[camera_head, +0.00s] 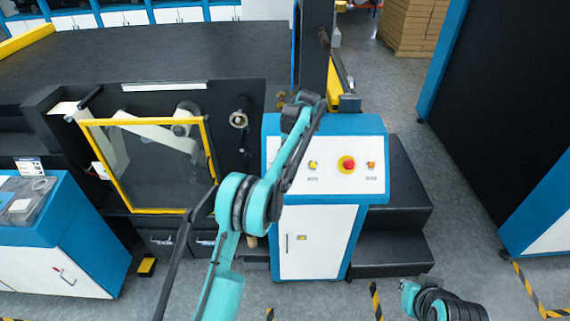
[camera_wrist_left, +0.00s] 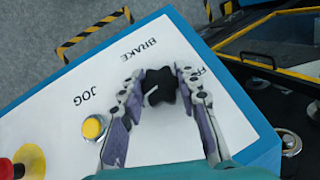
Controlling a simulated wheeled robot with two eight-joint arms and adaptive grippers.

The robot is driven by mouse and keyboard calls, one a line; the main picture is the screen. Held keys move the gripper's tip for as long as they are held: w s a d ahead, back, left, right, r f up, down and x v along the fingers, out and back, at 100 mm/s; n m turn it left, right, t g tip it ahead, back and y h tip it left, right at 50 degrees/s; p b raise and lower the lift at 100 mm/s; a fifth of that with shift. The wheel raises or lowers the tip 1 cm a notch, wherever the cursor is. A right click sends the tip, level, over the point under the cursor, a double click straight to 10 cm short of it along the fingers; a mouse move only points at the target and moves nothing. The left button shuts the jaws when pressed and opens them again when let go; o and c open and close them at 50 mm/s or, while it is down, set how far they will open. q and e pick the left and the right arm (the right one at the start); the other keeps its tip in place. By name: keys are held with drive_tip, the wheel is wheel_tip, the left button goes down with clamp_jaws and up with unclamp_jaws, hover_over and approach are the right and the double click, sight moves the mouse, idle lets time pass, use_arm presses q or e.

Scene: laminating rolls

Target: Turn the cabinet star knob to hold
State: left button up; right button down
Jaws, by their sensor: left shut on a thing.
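The black star knob (camera_wrist_left: 161,86) sits on the white top panel of the cabinet in the left wrist view. A short white mark shows on its lower-left side. My left gripper (camera_wrist_left: 159,80) is shut on the knob, one finger on each side. The word BRAKE is printed above the knob; another label to its right is partly hidden by a finger. In the head view the blue and white cabinet (camera_head: 322,222) stands at the centre.
A yellow button (camera_wrist_left: 94,127) with the label JOG and a red stop button (camera_wrist_left: 7,169) lie left in the wrist view. A yellow-framed window (camera_head: 150,165) is left of the cabinet in the head view. Black steps (camera_head: 400,243) stand right of it.

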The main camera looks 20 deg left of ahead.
use_arm(q)
drive_tip(key=shift+d+f+m+y, duration=0.1)
drive_tip(key=shift+m+y, duration=0.5)
drive_tip(key=o, duration=1.2)
drive_tip(key=s+v, duration=0.1)
drive_tip(key=v, duration=0.6)
drive_tip(key=shift+w+r, duration=0.2)
drive_tip(key=shift+w, duration=0.3)
drive_tip(key=shift+d, duration=0.1)
